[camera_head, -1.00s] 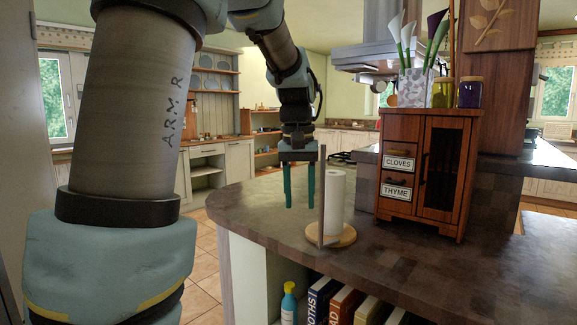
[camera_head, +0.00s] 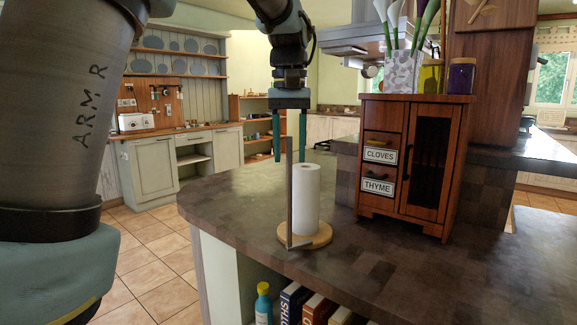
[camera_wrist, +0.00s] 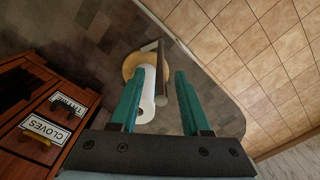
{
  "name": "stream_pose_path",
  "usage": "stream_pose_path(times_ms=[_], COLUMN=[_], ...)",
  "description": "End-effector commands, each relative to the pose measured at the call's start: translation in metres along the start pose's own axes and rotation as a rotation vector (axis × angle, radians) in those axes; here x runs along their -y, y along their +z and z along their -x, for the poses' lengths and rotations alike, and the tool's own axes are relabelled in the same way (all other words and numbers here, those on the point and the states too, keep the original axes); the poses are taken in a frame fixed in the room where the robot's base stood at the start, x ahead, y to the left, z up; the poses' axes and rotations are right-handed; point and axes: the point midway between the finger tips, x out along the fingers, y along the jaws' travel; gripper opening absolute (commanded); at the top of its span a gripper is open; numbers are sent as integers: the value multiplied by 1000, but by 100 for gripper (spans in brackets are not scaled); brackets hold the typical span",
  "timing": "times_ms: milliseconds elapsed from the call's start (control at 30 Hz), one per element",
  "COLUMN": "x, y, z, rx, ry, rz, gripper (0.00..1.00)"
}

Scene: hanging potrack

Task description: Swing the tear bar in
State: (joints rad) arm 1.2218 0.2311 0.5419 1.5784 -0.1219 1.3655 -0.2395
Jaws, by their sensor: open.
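A white paper roll (camera_head: 306,198) stands upright on a round wooden base (camera_head: 318,238) on the dark counter. The tear bar (camera_head: 289,205), a thin grey-brown upright, rises at the roll's left front side, apart from it at the top. My gripper (camera_head: 290,159) points down with its two teal fingers spread and empty. The bar's top shows between the fingers in the head view. In the wrist view the tear bar (camera_wrist: 168,68) also lies between the finger lines (camera_wrist: 159,73), beside the roll (camera_wrist: 147,95). I cannot tell how far the fingertips are above it.
A wooden spice cabinet (camera_head: 367,150) labelled CLOVES and THYME stands to the right, with a flower pot (camera_head: 402,72) and jars on top. The counter's rounded left edge (camera_head: 195,215) drops to tiled floor. Books (camera_head: 318,308) and a bottle (camera_head: 263,305) sit on a shelf below.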

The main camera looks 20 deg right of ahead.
Motion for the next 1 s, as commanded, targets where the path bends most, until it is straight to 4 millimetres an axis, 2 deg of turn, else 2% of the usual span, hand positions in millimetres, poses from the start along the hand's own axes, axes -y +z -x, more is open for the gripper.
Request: stream_pose_path(times_ms=[100, 233, 600, 1000], x=[0, 0, 0, 0], y=[1, 0, 0, 0], z=[-19, -32, -38, -38], rx=[3, 1, -1, -1], ry=[-1, -2, -1, 0], rz=[0, 0, 0, 0], gripper=[47, 47, 47, 3])
